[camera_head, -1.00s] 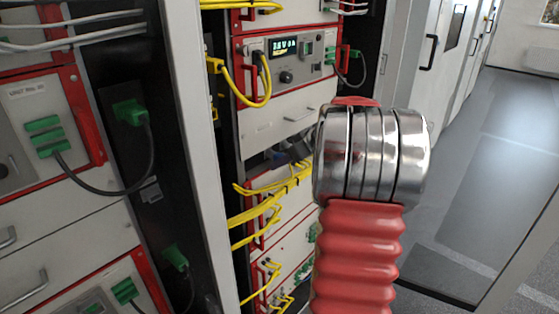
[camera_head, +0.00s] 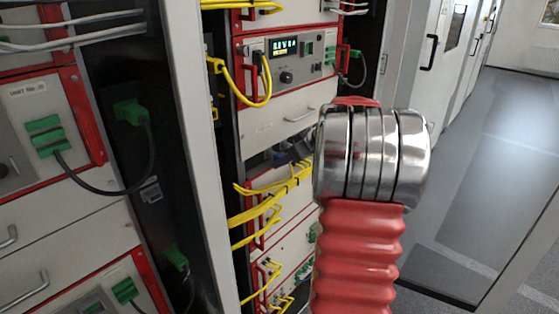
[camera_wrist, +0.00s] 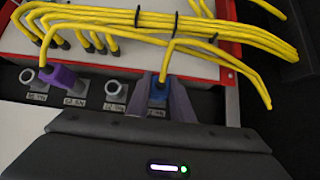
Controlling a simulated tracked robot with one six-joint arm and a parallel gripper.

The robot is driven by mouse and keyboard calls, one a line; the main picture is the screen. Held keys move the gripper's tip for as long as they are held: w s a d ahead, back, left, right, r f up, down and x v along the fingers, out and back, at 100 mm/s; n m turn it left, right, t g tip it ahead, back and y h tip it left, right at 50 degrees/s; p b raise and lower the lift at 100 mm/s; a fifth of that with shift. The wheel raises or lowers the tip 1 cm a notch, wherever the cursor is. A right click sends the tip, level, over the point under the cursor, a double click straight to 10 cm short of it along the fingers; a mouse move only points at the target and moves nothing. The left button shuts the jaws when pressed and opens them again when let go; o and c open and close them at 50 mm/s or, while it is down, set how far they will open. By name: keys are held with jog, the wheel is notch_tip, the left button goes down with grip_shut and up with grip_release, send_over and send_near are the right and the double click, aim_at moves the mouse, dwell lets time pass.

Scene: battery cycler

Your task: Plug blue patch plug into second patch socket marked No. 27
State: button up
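The blue patch plug (camera_wrist: 157,93) is in the wrist view, right of centre, with a yellow cable rising from it. It sits at the right end of a row of sockets, over a small label. My gripper (camera_wrist: 162,98) has a grey-purple finger on each side of the plug, close against it; it looks shut on the plug. How deep the plug sits is hidden. Left of it is an empty grey socket (camera_wrist: 115,90). A purple plug (camera_wrist: 62,76) is at another socket, and a further empty socket (camera_wrist: 29,76) is at the far left. The label numbers are too small to read.
Yellow cables (camera_wrist: 200,27) run in a bundle just beyond the plug. In the head view, my arm hides much of the rack's right side. The rack has a grey drawer (camera_head: 280,115) above the cable area and a grey post (camera_head: 195,130) on its left.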

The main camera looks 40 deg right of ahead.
jog(key=shift+c, duration=1.2)
jog(key=shift+s, duration=0.15)
jog(key=shift+s+d, duration=0.1)
jog(key=shift+s, duration=0.6)
jog(key=shift+s, duration=0.35)
jog(key=shift+s+d, duration=0.1)
jog(key=shift+s, duration=0.6)
jog(key=shift+s, duration=0.35)
jog(key=shift+s, duration=0.35)
jog(key=shift+s+d, duration=0.1)
jog(key=shift+s, duration=0.5)
